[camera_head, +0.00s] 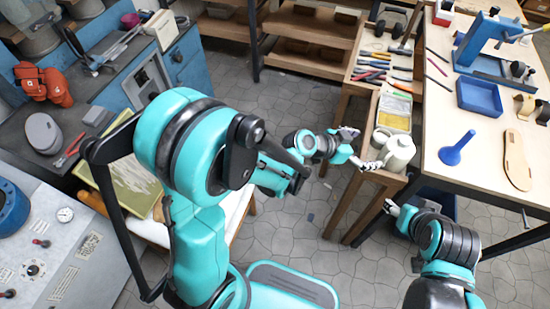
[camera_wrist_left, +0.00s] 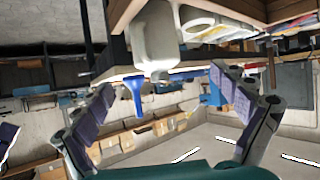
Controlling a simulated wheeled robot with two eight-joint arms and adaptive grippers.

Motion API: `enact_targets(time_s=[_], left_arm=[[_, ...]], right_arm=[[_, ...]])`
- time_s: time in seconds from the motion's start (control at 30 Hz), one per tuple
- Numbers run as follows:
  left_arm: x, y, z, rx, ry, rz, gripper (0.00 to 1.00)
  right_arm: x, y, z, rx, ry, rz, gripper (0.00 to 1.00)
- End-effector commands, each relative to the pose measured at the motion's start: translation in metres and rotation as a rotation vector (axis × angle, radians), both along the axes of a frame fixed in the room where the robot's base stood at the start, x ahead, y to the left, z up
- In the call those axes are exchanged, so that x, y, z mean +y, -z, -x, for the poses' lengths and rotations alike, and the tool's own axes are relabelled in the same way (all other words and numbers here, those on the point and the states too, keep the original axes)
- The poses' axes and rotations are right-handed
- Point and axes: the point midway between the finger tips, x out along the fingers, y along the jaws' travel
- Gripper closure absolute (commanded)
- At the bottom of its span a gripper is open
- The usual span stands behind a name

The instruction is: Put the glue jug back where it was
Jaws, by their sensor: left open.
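The glue jug, a cream-white jug (camera_head: 399,152), stands at the near end of a narrow wooden side bench (camera_head: 392,178). In the left wrist view the pale jug (camera_wrist_left: 155,38) shows at the top, beyond the fingers. My left gripper (camera_head: 357,148) is open and empty, just left of the jug, with its fingers pointing toward it. In the left wrist view its two purple-padded fingers (camera_wrist_left: 165,105) are wide apart, with a gap to the jug. My right gripper (camera_head: 391,208) is low, below the bench end; its fingers are too small to judge.
Beside the jug are a yellow-and-green tray (camera_head: 395,107) and several hand tools (camera_head: 372,72). The worktable to the right holds a blue funnel-shaped piece (camera_head: 457,148), a blue bin (camera_head: 479,97), a blue press (camera_head: 487,42) and a sole (camera_head: 517,160). Tiled floor is clear left of the bench.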

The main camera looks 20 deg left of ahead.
Motion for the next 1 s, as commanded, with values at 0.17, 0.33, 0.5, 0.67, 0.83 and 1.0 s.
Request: enact_targets(time_s=[0.17,0.33,0.5,0.67,0.83,1.0], left_arm=[[0.059,-0.028,0.032,0.145,-0.163,-0.078,0.03],[0.118,-0.043,0.075,0.269,-0.358,-0.146,0.03],[0.178,-0.048,0.126,0.361,-0.575,-0.199,0.03],[0.217,-0.049,0.163,0.405,-0.735,-0.229,0.03],[0.235,-0.048,0.18,0.42,-0.815,-0.24,0.03],[0.237,-0.048,0.181,0.422,-0.825,-0.24,0.03]], right_arm=[[0.0,0.0,0.0,0.0,0.0,0.0,0.44],[0.0,0.0,0.0,0.0,0.0,0.0,0.44],[0.0,0.0,0.0,0.0,0.0,0.0,0.44],[0.0,0.0,0.0,0.0,0.0,0.0,0.44],[0.0,0.0,0.0,0.0,0.0,0.0,0.44],[0.0,0.0,0.0,0.0,0.0,0.0,0.44]])
